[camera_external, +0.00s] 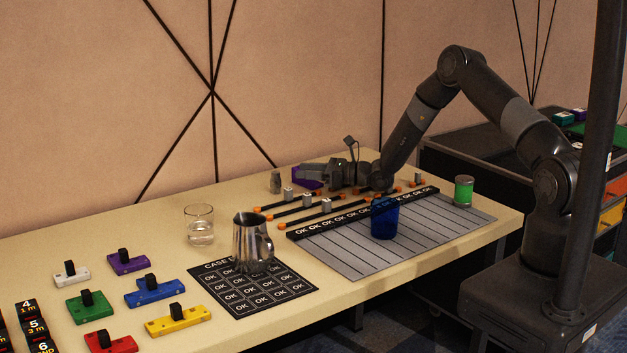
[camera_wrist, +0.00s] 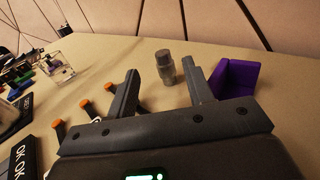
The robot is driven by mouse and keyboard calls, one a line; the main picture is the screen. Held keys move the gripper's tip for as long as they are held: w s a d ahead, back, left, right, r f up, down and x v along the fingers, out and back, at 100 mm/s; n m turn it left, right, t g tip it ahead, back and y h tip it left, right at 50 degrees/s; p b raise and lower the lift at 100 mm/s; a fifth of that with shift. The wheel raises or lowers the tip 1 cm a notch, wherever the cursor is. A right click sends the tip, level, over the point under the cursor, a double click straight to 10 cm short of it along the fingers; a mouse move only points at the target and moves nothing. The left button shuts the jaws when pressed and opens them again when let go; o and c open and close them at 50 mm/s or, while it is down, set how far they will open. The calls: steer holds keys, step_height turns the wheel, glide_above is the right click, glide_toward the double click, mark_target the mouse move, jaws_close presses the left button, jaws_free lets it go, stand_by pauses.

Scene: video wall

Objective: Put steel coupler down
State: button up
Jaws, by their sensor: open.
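The steel coupler (camera_wrist: 165,67), a short grey stepped cylinder, stands upright on the table in the wrist view. In the external view, it (camera_external: 275,182) stands near the wall-side edge, left of my gripper (camera_external: 304,172). My gripper also shows in the wrist view (camera_wrist: 161,75), with its fingers apart and nothing held between them. The coupler appears in the gap between the fingertips, slightly beyond them, nearer the right finger. I see no clear contact. A purple angled block (camera_wrist: 236,78) sits just right of the right finger; it is partly hidden behind my gripper in the external view (camera_external: 305,178).
Black rods with orange ends (camera_external: 300,208) lie in front of my gripper. A blue cup (camera_external: 385,218), green jar (camera_external: 464,191), steel pitcher (camera_external: 252,241) and water glass (camera_external: 199,226) stand on the table (camera_external: 130,245). Bare tabletop surrounds the coupler toward the wall.

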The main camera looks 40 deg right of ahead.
steer(key=shift+s+d, duration=0.25)
steer(key=shift+s, duration=0.1)
steer(key=s+a+r+n+g+h, duration=0.1)
steer(key=s+a+r+n+g, duration=0.3)
steer(key=s+r+n, duration=0.55)
steer(key=s+a+r+n+g, duration=0.2)
steer(key=s+r+n+g, duration=0.4)
steer(key=s+r, duration=0.5)
steer(key=s+d+r+n+t+h, duration=0.1)
steer(key=s+d+r+n+h, duration=0.2)
steer(key=s, duration=0.6)
steer(key=s+d+r+n+t+h, duration=0.1)
steer(key=s+d+r+n+h, duration=0.2)
steer(key=s+d, duration=0.5)
steer(key=s+d+r+n+h, duration=0.4)
steer(key=s+d+n+h, duration=0.1)
steer(key=s, duration=0.7)
steer(key=shift+s+d+t+h, duration=0.2)
steer(key=shift+t+h, duration=0.2)
steer(key=shift+r+n, duration=0.1)
steer(key=shift+n, duration=0.15)
